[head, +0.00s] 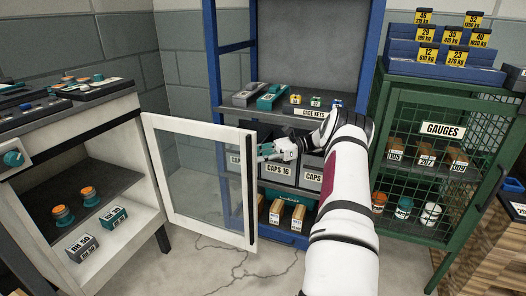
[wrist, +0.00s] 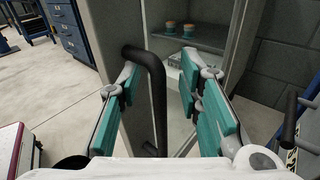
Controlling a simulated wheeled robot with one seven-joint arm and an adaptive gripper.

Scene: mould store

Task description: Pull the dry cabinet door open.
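The dry cabinet (head: 158,218) stands at the left in the head view, with its front open. Its white-framed glass door (head: 200,222) is swung well out to the right, its free edge near my gripper (head: 268,150). In the wrist view my gripper (wrist: 162,92) is open, its teal finger pads apart. The black bar handle (wrist: 156,95) runs between the fingers, closer to the left one. I cannot tell whether it touches a pad. In the head view the grip area is small and the handle's contact is unclear.
Inside the cabinet are orange-topped pots (head: 63,215) and boxes (head: 82,247). A blue rack (head: 212,55) with bins stands behind the door. A green mesh gauge cabinet (head: 440,215) is at the right. The floor (head: 205,265) below the door looks clear.

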